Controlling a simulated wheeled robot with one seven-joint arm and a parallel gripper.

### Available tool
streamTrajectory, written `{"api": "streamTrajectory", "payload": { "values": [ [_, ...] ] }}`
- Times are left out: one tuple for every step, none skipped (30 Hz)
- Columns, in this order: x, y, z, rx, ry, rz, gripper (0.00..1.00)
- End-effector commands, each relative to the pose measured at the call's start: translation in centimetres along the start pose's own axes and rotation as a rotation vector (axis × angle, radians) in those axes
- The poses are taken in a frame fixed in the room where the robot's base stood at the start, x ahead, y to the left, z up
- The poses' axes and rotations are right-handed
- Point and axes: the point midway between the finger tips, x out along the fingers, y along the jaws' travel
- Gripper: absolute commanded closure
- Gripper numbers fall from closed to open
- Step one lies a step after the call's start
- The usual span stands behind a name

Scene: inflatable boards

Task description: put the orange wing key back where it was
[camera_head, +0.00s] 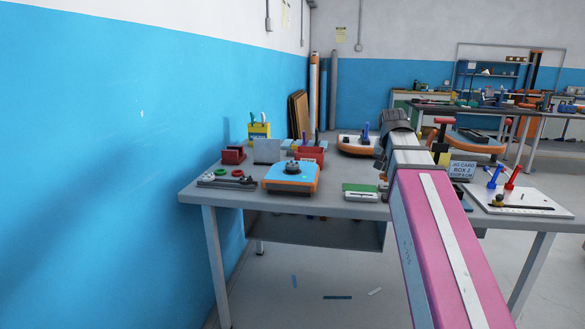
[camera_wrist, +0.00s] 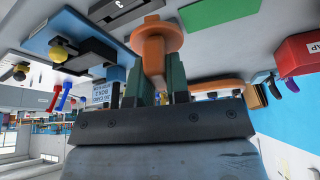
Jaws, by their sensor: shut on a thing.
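The orange wing key (camera_wrist: 156,42) is held between the two dark green fingers of my gripper (camera_wrist: 155,80) in the wrist view. Its broad rounded orange end points away from the jaws, and the lower part is between the fingers. In the head view my arm reaches over the table (camera_head: 340,209); the jaws and the key are hidden there. A white board (camera_head: 530,204) at the table's right carries an upright blue wing key (camera_head: 495,176) and red wing key (camera_head: 512,177). They also show at the left of the wrist view.
A sign reading "JIG CARD BOX 2" (camera_head: 462,170) stands beside the white board. A blue-and-orange pad (camera_head: 290,178), a green-and-white box (camera_head: 360,192), a red bin (camera_head: 311,155) and an orange-edged board (camera_head: 355,147) are on the table.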

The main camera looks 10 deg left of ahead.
Motion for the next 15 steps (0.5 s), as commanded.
{"api": "streamTrajectory", "payload": {
  "values": [
    [0.0,0.0,0.0,0.000,0.000,0.000,1.00],
    [0.0,-0.1,0.0,-0.001,0.000,-0.001,1.00],
    [0.0,-0.3,-0.1,-0.003,0.000,-0.002,1.00],
    [0.0,-0.5,-0.1,-0.007,0.000,-0.003,1.00],
    [-0.1,-0.8,-0.1,-0.011,0.000,-0.005,1.00],
    [-0.1,-1.5,-0.2,-0.019,0.000,-0.008,1.00],
    [-0.1,-2.0,-0.3,-0.026,0.000,-0.011,1.00],
    [-0.2,-2.7,-0.4,-0.034,0.000,-0.014,1.00],
    [-0.2,-3.8,-0.4,-0.048,0.000,-0.020,1.00],
    [-0.3,-4.7,-0.5,-0.060,0.000,-0.025,1.00],
    [-0.4,-5.6,-0.5,-0.071,0.000,-0.030,1.00],
    [-0.5,-7.0,-0.6,-0.089,0.001,-0.037,1.00],
    [-0.6,-8.0,-0.6,-0.101,0.001,-0.042,1.00],
    [-0.7,-9.1,-0.5,-0.115,0.001,-0.047,1.00],
    [-0.8,-10.4,-0.5,-0.131,0.001,-0.054,1.00]
  ]
}}
